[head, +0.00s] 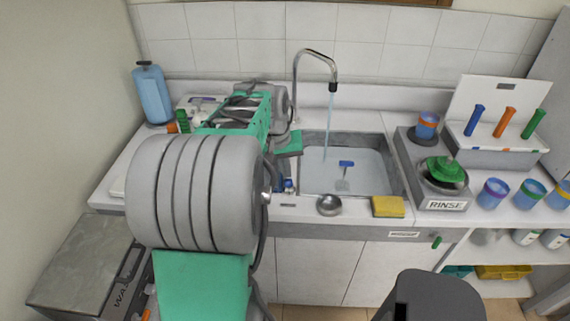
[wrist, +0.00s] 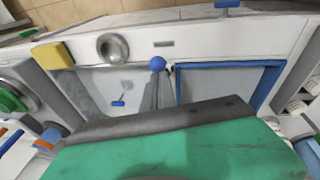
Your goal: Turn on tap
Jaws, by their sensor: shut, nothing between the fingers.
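The chrome tap (head: 314,52) arches over the sink from behind. A thin pale blue stream of water (head: 329,125) falls from its spout into the sink (head: 395,172). A blue knob (wrist: 157,64) shows in the wrist view beside the sink, at the tips of my gripper (wrist: 156,76). The narrow fingers are together with nothing between them. I cannot tell whether they touch the knob. In the head view my arm hides much of the counter left of the sink, and my fingers are not clear there.
A metal bowl (head: 329,205) and a yellow sponge (head: 388,207) sit at the sink's front edge. A blue-handled tool (head: 345,168) lies in the sink. The RINSE unit (head: 444,205) and several cups stand to the right. A blue bottle (head: 151,95) stands back left.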

